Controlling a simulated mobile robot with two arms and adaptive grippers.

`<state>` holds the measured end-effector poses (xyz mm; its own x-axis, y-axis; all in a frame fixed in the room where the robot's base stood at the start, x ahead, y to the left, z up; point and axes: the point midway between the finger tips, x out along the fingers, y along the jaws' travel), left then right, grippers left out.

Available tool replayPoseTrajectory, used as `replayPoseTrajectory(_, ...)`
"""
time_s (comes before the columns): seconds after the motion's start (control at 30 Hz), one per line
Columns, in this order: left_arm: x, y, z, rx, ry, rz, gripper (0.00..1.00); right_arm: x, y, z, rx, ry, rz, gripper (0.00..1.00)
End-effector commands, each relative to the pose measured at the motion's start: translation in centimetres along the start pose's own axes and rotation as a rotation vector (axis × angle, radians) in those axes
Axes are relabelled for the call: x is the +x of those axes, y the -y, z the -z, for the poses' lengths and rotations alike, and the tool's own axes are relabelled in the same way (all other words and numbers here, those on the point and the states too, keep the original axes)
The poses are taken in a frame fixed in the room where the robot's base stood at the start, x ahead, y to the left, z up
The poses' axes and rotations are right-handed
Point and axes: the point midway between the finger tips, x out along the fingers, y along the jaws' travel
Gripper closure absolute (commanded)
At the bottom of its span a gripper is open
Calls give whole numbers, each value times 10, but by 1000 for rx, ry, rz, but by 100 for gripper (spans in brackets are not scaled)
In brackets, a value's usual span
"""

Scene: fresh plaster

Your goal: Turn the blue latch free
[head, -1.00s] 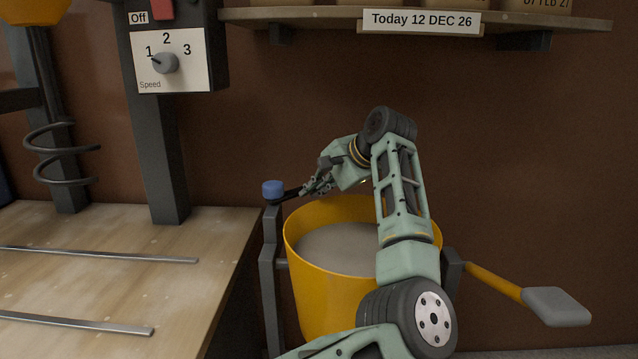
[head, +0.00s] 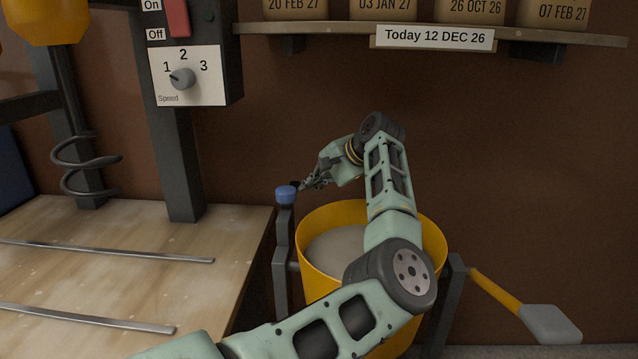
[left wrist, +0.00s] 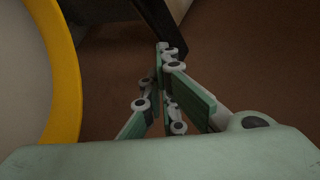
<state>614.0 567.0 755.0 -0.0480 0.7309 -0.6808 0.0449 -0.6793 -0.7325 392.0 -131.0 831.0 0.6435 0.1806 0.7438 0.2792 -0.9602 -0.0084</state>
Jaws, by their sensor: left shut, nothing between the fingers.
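The blue latch (head: 286,194) is a blue round cap on top of a grey post (head: 282,245), left of the yellow bucket. A short dark piece shows just behind the cap's right side. My left gripper (head: 304,186) reaches over the bucket from the right, its fingertips shut and empty close by the dark piece. In the left wrist view my fingers (left wrist: 164,75) are together, their tips at the end of a dark bar (left wrist: 160,22). Whether they touch it I cannot tell. My right gripper is out of view.
The yellow bucket (head: 310,220) holds grey plaster (head: 335,243) under my left arm. A grey paddle with a yellow handle (head: 495,290) sticks out at the right. A wooden bench (head: 110,270) stands left, with a mixer control box (head: 187,75) above. A shelf is overhead.

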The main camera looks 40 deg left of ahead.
Motion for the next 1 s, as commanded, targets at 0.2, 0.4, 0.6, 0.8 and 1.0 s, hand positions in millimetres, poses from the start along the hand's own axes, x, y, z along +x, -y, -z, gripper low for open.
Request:
replayPoseTrajectory(0.2, 3, 3, 0, 0, 0, 1, 100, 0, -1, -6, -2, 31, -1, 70)
replayPoseTrajectory(0.4, 3, 3, -1, 0, 1, 1, 100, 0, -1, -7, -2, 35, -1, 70)
replayPoseTrajectory(0.6, 4, 3, -1, -1, 2, 1, 100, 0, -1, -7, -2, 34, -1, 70)
replayPoseTrajectory(0.8, -7, 3, -1, 0, 1, 2, 100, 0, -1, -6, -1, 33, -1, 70)
replayPoseTrajectory(1.0, -47, 3, 1, 0, -4, 3, 100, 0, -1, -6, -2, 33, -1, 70)
